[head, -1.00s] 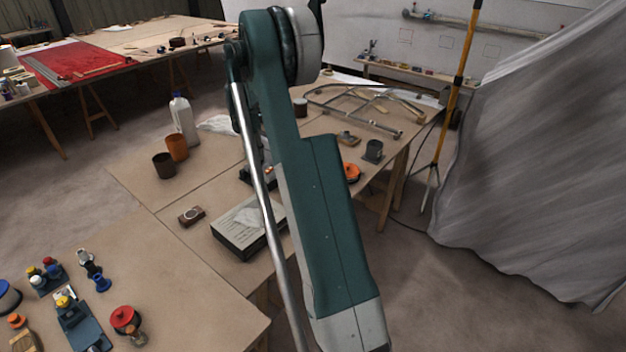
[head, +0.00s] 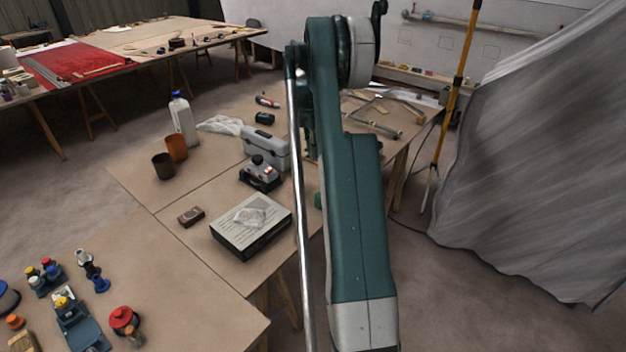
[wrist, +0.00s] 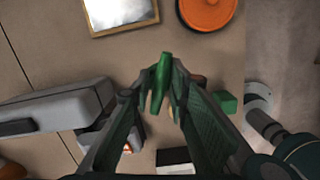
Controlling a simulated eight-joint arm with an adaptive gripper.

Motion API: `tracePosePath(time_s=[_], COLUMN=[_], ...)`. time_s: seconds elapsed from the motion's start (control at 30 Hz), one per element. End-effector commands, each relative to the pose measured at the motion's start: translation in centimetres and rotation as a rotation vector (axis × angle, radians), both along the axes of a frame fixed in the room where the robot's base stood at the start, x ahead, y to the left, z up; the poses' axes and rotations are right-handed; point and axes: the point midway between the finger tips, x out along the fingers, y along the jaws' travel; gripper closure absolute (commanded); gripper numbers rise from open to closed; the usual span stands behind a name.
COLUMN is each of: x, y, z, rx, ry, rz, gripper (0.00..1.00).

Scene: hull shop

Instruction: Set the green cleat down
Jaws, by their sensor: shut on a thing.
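The green cleat (wrist: 161,80) is pinched upright-looking between the fingertips of my gripper (wrist: 164,90) in the wrist view. It appears above the table, but its exact height cannot be told. In the head view my arm hides the gripper and the cleat. A small green patch (head: 318,201) shows at the arm's left edge there; I cannot tell whether it is the cleat or another piece.
In the wrist view a green block (wrist: 225,102) lies right of my fingers near the table edge. A grey toolbox (wrist: 62,106) is at left, an orange disc (wrist: 207,10) and a framed panel (wrist: 119,13) at the top. Bare tabletop (wrist: 60,58) lies between them.

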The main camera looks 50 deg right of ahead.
Motion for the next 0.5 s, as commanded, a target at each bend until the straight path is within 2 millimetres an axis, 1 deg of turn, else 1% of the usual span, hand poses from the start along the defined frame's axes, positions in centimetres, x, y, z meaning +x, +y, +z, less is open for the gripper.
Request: tracePosePath(time_s=[0.1, 0.2, 0.33, 0.5], x=[0.1, 0.0, 0.0, 0.0], y=[0.0, 0.0, 0.0, 0.0], z=[-1.8, -2.6, -3.1, -3.1], rx=[0.0, 0.0, 0.0, 0.0], ry=[0.0, 0.0, 0.0, 0.0], rz=[0.0, 0.0, 0.0, 0.0], gripper=[0.94, 0.94, 0.94, 0.94])
